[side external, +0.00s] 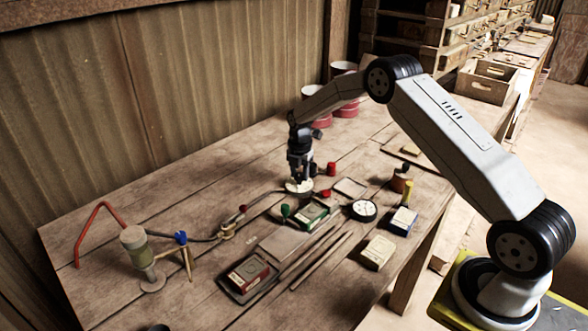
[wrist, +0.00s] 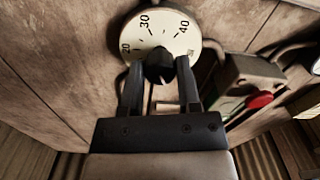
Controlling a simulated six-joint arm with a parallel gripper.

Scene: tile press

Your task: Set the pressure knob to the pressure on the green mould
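The pressure dial (wrist: 188,50) is a cream disc with black marks and the numbers 20, 30 and 40. Its black knob (wrist: 160,66) stands at the middle. My gripper (wrist: 159,72) has its two fingers apart, one on each side of the knob, with gaps that appear visible. In the side view my gripper (side external: 300,172) points down over the white dial (side external: 293,187) and hides the knob. Which mark the knob points to is unclear. The green mould (side external: 312,213) lies just in front of the dial; no pressure on it is legible.
A red mould (side external: 248,274), a cream mould (side external: 378,252) and a blue mould (side external: 402,221) lie around the bench. A round gauge (side external: 363,210) is right of the green mould. A red knob (wrist: 260,100) sits near the dial.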

